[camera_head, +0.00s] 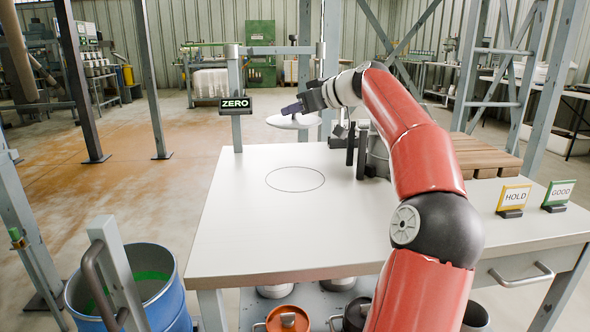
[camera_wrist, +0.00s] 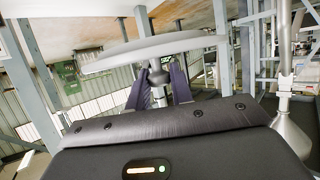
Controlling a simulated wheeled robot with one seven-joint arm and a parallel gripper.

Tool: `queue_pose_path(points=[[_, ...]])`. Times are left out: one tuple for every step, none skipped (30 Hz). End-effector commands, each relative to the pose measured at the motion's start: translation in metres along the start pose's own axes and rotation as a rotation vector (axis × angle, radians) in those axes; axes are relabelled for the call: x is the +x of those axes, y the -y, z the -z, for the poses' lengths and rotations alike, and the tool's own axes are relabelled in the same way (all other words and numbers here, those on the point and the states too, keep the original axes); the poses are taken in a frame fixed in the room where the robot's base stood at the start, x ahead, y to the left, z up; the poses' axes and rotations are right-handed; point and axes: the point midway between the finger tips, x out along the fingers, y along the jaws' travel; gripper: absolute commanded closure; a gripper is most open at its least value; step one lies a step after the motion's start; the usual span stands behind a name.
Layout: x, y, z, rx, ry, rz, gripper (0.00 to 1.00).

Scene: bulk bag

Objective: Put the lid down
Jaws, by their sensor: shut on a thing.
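A pale round lid (camera_head: 293,121) is held in the air above the far edge of the white table (camera_head: 230,225). My gripper (camera_head: 292,109) is shut on the lid's knob. In the wrist view the two dark fingers of my gripper (camera_wrist: 160,88) close around the small knob, and the lid (camera_wrist: 150,52) appears as a broad white disc beyond them, slightly tilted in the picture. A thin circle outline (camera_head: 295,179) is marked on the bare table top, nearer than the lid.
A ZERO sign (camera_head: 235,104) stands at the table's back left. Dark upright items (camera_head: 362,150) and wooden slats (camera_head: 485,154) are at the back right. HOLD (camera_head: 513,199) and GOOD (camera_head: 558,195) signs stand right. A blue drum (camera_head: 165,295) is at left. The table's left half is clear.

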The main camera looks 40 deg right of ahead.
Motion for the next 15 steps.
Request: queue_pose_path(points=[[0.006, 0.0, -0.018, 0.004, 0.003, 0.0, 1.0], [0.009, 0.0, -0.025, 0.004, 0.002, -0.001, 1.0], [0.013, 0.0, -0.035, 0.003, 0.003, 0.0, 1.0], [0.016, 0.0, -0.042, 0.004, 0.002, -0.001, 1.0], [0.019, 0.0, -0.049, 0.004, 0.002, 0.0, 1.0], [0.022, 0.0, -0.057, 0.004, 0.002, 0.0, 1.0], [0.025, 0.0, -0.063, 0.003, 0.002, 0.001, 1.0], [0.027, 0.0, -0.068, 0.003, 0.001, 0.0, 1.0], [0.03, 0.0, -0.074, 0.002, 0.001, 0.0, 1.0], [0.032, 0.0, -0.078, 0.002, 0.0, 0.0, 1.0], [0.033, 0.0, -0.081, 0.002, -0.001, 0.001, 1.0], [0.035, 0.0, -0.084, 0.002, -0.001, 0.001, 1.0], [0.035, 0.0, -0.086, 0.001, -0.001, 0.001, 1.0], [0.036, 0.0, -0.087, 0.0, -0.001, 0.001, 1.0], [0.037, 0.0, -0.09, 0.001, -0.001, 0.0, 1.0]])
